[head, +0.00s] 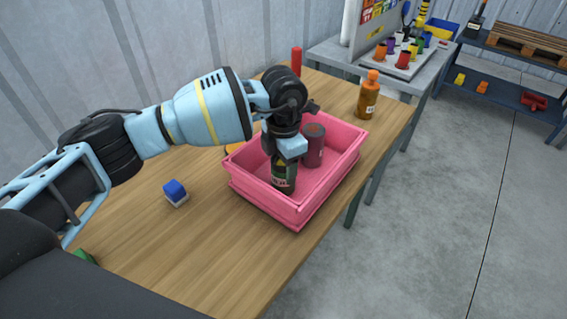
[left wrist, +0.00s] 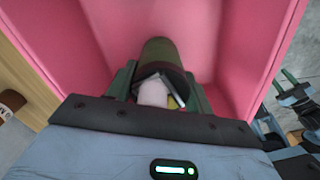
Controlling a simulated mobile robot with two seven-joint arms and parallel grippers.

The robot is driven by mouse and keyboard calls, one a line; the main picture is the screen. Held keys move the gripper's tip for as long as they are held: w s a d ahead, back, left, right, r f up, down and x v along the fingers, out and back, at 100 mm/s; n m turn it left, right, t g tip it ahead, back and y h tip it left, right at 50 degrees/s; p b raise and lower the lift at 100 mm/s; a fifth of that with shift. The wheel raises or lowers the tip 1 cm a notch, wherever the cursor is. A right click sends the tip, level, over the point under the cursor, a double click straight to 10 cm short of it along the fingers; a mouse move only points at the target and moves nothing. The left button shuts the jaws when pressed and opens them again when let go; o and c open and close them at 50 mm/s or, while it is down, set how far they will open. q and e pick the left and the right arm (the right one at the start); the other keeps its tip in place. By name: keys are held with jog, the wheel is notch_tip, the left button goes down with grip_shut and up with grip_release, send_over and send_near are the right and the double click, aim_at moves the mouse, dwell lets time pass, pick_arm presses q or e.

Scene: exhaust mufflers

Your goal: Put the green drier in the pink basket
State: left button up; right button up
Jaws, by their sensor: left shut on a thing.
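The pink basket (head: 300,207) stands on the wooden table; its pink walls also fill much of the left wrist view (left wrist: 215,40). My left gripper (head: 284,158) reaches down into the basket and is shut on the green drier (head: 284,180), a dark green cylinder with a label. In the left wrist view the drier (left wrist: 158,54) sits between the two fingers. I cannot tell whether it touches the basket floor. A dark red cylinder (head: 314,150) stands in the basket beside it.
A blue and white block (head: 175,192) lies on the table left of the basket. An orange bottle (head: 368,95) and a red cylinder (head: 296,61) stand farther back. The table's front area is mostly clear. A grey table (head: 345,55) adjoins behind.

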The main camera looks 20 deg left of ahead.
pick_arm(q)
jog(key=o, duration=1)
jog(key=shift+f, duration=0.1)
jog(key=shift+o, duration=0.2)
notch_tip(320, 180, up, 12)
jog(key=shift+r, duration=0.2)
